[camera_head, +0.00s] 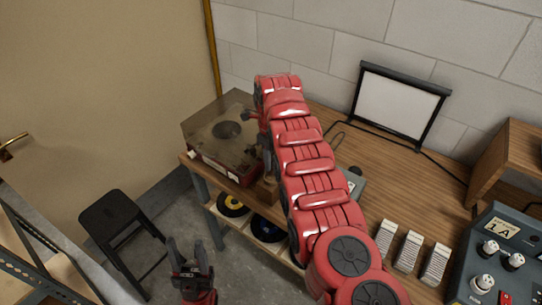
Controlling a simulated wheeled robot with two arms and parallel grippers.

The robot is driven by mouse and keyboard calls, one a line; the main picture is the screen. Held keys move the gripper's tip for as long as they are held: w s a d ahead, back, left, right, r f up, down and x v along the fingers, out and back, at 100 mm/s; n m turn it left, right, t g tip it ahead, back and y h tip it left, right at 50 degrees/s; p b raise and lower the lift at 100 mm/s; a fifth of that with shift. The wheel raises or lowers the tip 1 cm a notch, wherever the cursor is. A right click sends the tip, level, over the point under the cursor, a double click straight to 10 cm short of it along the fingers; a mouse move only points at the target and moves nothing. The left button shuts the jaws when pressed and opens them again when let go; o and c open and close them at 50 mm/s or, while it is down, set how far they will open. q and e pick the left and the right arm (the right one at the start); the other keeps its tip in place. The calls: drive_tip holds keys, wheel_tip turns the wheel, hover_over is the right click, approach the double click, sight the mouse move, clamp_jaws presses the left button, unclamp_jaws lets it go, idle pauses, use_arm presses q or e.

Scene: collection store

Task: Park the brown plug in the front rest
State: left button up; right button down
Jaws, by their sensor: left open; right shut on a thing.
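My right gripper (266,150) is at the far end of the red arm, beside the right side of a record player with a smoky see-through lid (226,128). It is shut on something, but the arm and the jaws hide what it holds. I cannot make out the brown plug. A small brown wooden block (267,189) stands on the bench's front edge just below this gripper; I cannot tell whether it is the front rest. My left gripper (190,270) is open and empty, low over the floor in front of the bench.
A small framed screen (397,103) stands at the back of the wooden bench (400,185). Several pale ribbed blocks (408,252) and a control box with knobs (500,255) are at the right. Records lie on the shelf below. A black stool (122,220) stands left.

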drive_tip(key=shift+f+b, duration=0.3)
drive_tip(key=shift+f, duration=1.3)
drive_tip(key=shift+b, duration=0.35)
drive_tip(key=shift+f+b, duration=0.35)
drive_tip(key=shift+f, duration=0.1)
drive_tip(key=c, duration=0.9)
unclamp_jaws()
